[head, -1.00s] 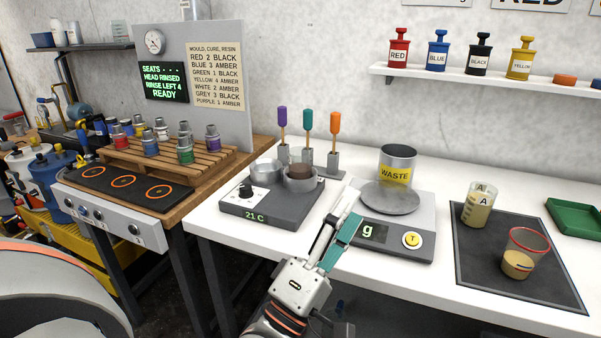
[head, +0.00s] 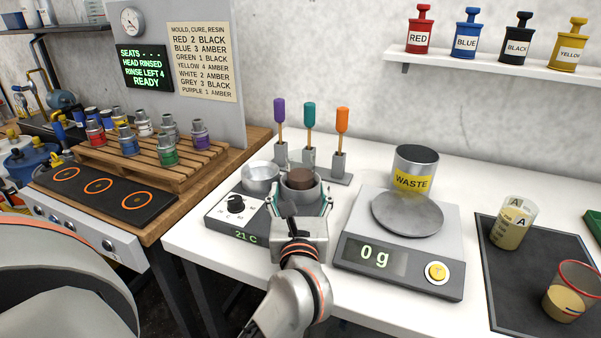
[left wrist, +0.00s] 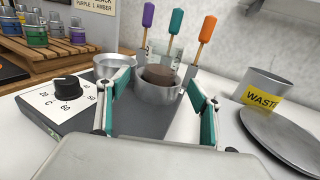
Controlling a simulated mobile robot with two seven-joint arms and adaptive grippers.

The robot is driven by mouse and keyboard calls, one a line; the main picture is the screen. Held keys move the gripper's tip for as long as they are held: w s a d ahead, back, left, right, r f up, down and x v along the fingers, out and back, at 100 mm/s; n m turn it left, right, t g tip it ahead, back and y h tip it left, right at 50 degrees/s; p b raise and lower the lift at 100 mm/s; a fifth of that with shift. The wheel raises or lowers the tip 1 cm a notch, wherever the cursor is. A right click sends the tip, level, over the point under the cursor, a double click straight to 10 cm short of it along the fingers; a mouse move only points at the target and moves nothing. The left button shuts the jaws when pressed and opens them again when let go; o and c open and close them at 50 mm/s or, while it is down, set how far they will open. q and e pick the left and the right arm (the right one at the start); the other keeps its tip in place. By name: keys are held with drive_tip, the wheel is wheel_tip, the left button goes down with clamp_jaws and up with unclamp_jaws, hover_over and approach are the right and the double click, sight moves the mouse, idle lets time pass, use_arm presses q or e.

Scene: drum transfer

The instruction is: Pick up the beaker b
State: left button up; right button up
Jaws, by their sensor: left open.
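No beaker marked B is readable. A clear beaker with a red rim (head: 570,292) and some amber liquid stands on the dark mat at the right edge of the head view; its label cannot be read. A beaker marked A (head: 513,225), with pale amber contents, stands behind it to the left. My left gripper (head: 299,208) is open and empty, well left of both beakers. Its fingers point at a metal cup with dark brown contents (head: 302,186); the left wrist view shows this cup (left wrist: 158,92) beyond and between the fingers. My right gripper is not in view.
A scale (head: 400,262) reading 0 g, with a waste container (head: 414,172) behind its plate, lies between my gripper and the beakers. A hotplate (head: 229,219) with a second metal cup (head: 261,177) is beside the gripper. Coloured-handled tools (head: 341,140) stand behind.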

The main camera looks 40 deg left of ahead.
sight(301, 171)
use_arm(q)
drive_tip(key=shift+x, duration=0.85)
drive_tip(key=x, duration=0.4)
drive_tip(key=shift+w+f, duration=0.2)
drive_tip(key=shift+w+a, duration=0.35)
drive_tip(key=shift+w, duration=0.15)
drive_tip(key=c, duration=1.5)
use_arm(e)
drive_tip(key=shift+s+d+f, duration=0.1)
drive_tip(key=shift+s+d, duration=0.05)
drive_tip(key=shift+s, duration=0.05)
use_arm(q)
drive_tip(key=shift+r, duration=0.1)
drive_tip(key=shift+r+p, duration=0.4)
drive_tip(key=shift+r, duration=0.95)
wheel_tip(301, 171, up, 17)
drive_tip(key=p, duration=0.4)
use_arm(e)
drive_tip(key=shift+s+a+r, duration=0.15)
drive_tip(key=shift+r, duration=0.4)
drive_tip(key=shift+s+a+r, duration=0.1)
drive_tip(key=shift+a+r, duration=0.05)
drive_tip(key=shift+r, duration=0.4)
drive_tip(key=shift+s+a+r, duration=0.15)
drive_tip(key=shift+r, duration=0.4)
